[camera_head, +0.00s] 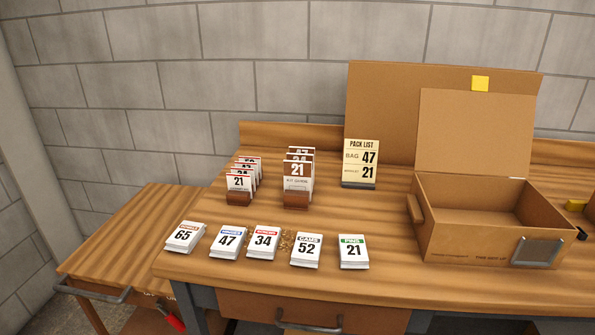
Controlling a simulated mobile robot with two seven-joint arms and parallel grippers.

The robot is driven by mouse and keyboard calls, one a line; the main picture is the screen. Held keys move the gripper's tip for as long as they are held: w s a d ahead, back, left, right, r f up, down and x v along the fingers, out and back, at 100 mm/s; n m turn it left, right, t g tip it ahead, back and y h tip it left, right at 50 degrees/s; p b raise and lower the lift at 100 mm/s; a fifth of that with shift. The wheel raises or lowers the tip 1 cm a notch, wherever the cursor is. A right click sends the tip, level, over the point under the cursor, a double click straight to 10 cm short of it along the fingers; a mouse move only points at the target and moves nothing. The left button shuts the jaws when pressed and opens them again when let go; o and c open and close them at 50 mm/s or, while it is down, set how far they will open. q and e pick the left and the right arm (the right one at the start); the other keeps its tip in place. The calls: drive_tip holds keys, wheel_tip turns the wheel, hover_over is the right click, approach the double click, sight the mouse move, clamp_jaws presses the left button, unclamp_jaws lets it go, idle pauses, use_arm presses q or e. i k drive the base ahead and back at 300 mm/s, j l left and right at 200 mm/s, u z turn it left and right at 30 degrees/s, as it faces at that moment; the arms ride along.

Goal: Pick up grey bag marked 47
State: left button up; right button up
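A pale packet marked 47 (228,241) with a blue header lies in the front row on the wooden bench. Packets marked 52 (306,249), with a dark header, and 21 (353,250), with a green header, lie further right. The pack list card (360,165) stands behind them and reads bag 47 and 21. Neither of my grippers is in view.
Two brown racks of upright cards, the left rack (239,197) and the right rack (297,199), stand behind the row; both front cards read 21. An open cardboard box (470,243) stands at the right. A lower side table (130,240) is at the left.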

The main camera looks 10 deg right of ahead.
sight(228, 244)
drive_tip(key=i+j+u, duration=0.2)
drive_tip(key=j, duration=0.2)
drive_tip(key=j+u, duration=0.15)
drive_tip(key=j, duration=0.25)
drive_tip(key=i+j+u, duration=0.2)
drive_tip(key=j, duration=0.2)
